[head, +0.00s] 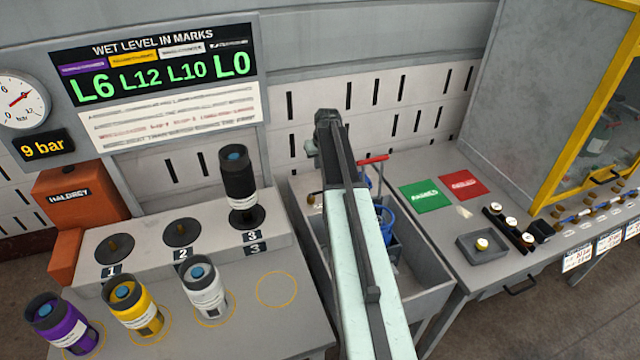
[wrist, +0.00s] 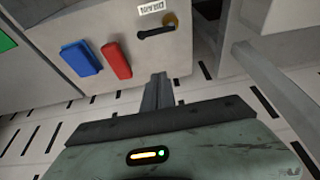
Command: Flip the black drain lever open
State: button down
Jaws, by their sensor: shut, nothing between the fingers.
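The black drain lever (wrist: 155,32) shows near the top of the wrist view, on a grey wall. It lies nearly level in that picture, with a brass-coloured pivot (wrist: 170,20) at its right end and a small white label (wrist: 151,8) above. I cannot make out the lever in the head view, where my arm covers part of the grey sink (head: 432,278). My gripper (wrist: 158,82) is shut and empty, its fingertips below the lever in the wrist picture and apart from it. In the head view, the dark end of my arm is over the sink's back left.
A blue block (wrist: 80,57) and a red block (wrist: 115,60) are left of the lever in the wrist view. A red handle (head: 372,160) rises beside my arm. A black canister (head: 238,180) stands on spot 3, left of the sink.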

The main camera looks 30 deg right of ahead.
aim_at(318, 193)
jog(key=shift+f, duration=0.1)
jog(key=b+x, duration=0.9)
jog(key=shift+d+f, duration=0.1)
jog(key=shift+f, duration=0.3)
jog(key=shift+s+a+f+b, duration=0.1)
jog(key=shift+s+a+b, duration=0.1)
jog(key=shift+s, duration=0.4)
jog(key=shift+s+a+f+b, duration=0.1)
jog(key=shift+s+f+b, duration=0.1)
jog(key=shift+s, duration=0.4)
jog(key=shift+s+a+f+b, duration=0.1)
jog(key=shift+s+a+b, duration=0.1)
jog(key=shift+s, duration=0.4)
jog(key=shift+a, duration=0.1)
